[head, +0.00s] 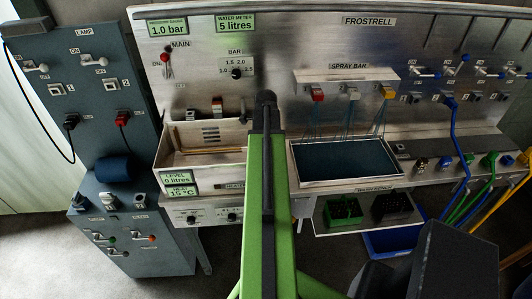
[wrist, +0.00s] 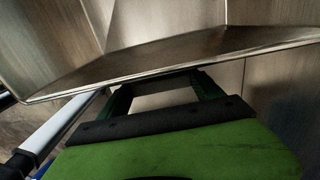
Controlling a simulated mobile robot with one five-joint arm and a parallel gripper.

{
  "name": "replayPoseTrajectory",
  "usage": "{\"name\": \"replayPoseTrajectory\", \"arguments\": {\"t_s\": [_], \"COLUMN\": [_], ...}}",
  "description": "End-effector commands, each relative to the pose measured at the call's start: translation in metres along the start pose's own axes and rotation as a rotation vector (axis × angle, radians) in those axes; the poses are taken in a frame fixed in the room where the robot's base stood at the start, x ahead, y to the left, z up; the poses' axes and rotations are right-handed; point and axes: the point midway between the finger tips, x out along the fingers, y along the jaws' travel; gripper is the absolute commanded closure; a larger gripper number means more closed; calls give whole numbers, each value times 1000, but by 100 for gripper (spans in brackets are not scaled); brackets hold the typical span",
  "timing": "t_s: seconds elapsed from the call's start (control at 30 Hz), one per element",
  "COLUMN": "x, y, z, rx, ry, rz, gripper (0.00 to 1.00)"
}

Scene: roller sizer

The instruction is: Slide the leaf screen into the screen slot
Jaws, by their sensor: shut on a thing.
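My gripper (wrist: 165,82) is at the centre of the wrist view, its two dark fingers reaching to the lower edge of a grey metal sheet. This sheet, which looks like the leaf screen (wrist: 170,60), spans the view at a tilt and has a thin raised rim. The gripper is shut on it, though the grip itself is mostly hidden. In the head view my green arm points away from me toward the machine and hides the gripper and the sheet. I cannot make out the screen slot in either view.
A steel tank (head: 205,160) stands left of my arm, and a dark wash basin (head: 345,163) lies under the spray bar to the right. A grey lamp cabinet (head: 95,120) stands far left.

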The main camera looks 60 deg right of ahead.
Motion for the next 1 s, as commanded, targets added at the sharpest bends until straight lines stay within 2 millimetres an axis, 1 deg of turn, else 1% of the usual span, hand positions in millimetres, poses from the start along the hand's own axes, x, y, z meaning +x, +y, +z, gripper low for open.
{"name": "replayPoseTrajectory", "arguments": {"t_s": [0.27,0.3,0.47,0.77,0.87,1.0], "x": [8,7,7,4,-5,-28], "y": [0,0,0,0,0,0], "z": [0,0,0,0,0,0], "rx": [0,0,0,0,0,0], "ry": [0,0,0,0,0,0], "rz": [0,0,0,0,0,0], "gripper": [88,21,0,0,0,0]}}
